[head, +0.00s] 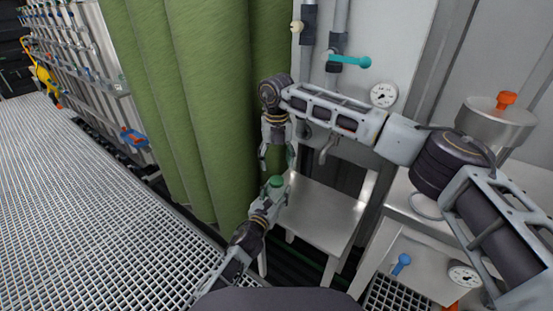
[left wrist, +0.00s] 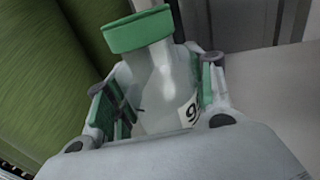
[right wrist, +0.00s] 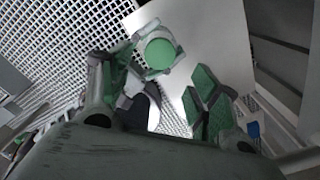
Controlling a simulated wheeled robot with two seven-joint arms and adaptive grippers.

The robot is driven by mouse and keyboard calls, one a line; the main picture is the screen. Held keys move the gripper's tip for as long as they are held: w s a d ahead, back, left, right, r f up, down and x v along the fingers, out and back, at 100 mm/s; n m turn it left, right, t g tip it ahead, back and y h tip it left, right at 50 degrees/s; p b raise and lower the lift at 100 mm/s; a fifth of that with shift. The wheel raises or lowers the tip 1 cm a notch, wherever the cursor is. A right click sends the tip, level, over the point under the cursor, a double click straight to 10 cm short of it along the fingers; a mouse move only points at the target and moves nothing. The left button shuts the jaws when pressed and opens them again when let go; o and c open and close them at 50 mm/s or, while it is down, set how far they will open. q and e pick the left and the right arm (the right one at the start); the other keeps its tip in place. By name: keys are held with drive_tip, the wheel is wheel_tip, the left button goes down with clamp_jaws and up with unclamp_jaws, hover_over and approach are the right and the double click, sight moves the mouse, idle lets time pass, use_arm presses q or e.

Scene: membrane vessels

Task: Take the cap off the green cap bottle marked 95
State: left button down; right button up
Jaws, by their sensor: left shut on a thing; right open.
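The green cap bottle (left wrist: 165,85) is translucent with a white label; a "9" shows on the label and the rest is cut off by a finger. Its green cap (left wrist: 138,32) is on the neck. My left gripper (head: 268,205) is shut around the bottle's body and holds it up, slightly tilted, with the cap clear of the fingers. The cap also shows from above in the right wrist view (right wrist: 160,53). My right gripper (head: 278,158) is open and empty, pointing down a little above the cap. Its green finger pads (right wrist: 165,100) are apart, and the cap lies beyond them, untouched.
A pale metal stand (head: 322,215) with a bare top is just right of the bottle. A panel with a teal valve handle (head: 350,62) and a gauge (head: 384,95) stands behind. Grated floor (head: 90,200) lies left.

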sight(277, 180)
drive_tip(key=shift+f, duration=3.85)
drive_tip(key=c, duration=1)
drive_tip(key=shift+c, duration=0.3)
drive_tip(key=shift+n, duration=0.3)
